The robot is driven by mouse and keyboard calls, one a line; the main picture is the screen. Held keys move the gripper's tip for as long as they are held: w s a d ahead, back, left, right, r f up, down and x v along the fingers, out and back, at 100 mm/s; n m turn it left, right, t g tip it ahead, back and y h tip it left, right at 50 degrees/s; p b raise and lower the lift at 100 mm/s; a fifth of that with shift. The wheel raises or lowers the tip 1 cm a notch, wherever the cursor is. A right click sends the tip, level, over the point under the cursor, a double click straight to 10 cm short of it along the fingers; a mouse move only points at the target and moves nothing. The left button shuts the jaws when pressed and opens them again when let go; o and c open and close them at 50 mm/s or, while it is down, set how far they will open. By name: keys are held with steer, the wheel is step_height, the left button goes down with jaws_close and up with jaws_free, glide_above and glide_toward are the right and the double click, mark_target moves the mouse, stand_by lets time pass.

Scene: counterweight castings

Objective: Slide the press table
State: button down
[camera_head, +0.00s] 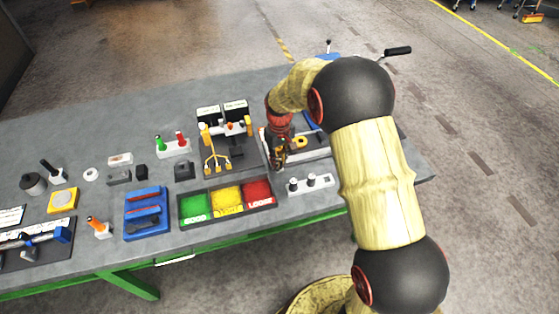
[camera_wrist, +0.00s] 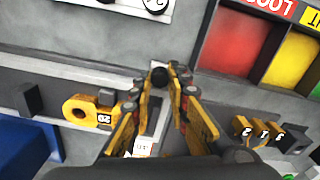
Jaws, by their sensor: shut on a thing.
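My gripper (camera_wrist: 160,82) has its yellow fingers closed around a small black knob (camera_wrist: 159,75) in the wrist view. The knob is by the edge of a light grey rail-like part (camera_wrist: 60,68), probably the press table or its slide; how they join is hidden. A yellow ring piece marked 20 (camera_wrist: 82,110) lies beside the fingers. In the head view my gripper (camera_head: 279,163) points down at the left end of the pale slide (camera_head: 312,150), right of the yellow hooks. My arm covers much of the press behind it.
A tray with green (camera_head: 194,208), yellow and red (camera_head: 258,192) compartments is close in front of the gripper. A white strip with pegs (camera_head: 310,184) lies to its right. A rack with yellow hooks (camera_head: 217,160) stands left. A black-handled lever (camera_head: 397,51) rises behind.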

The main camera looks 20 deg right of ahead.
steer(key=shift+d, duration=0.1)
steer(key=d+p, duration=0.1)
steer(key=d, duration=1.8)
steer(key=shift+d, duration=0.2)
steer(key=c, duration=1.7)
jaws_free()
steer(key=shift+r, duration=0.1)
step_height(320, 180, up, 12)
steer(key=shift+f, duration=0.1)
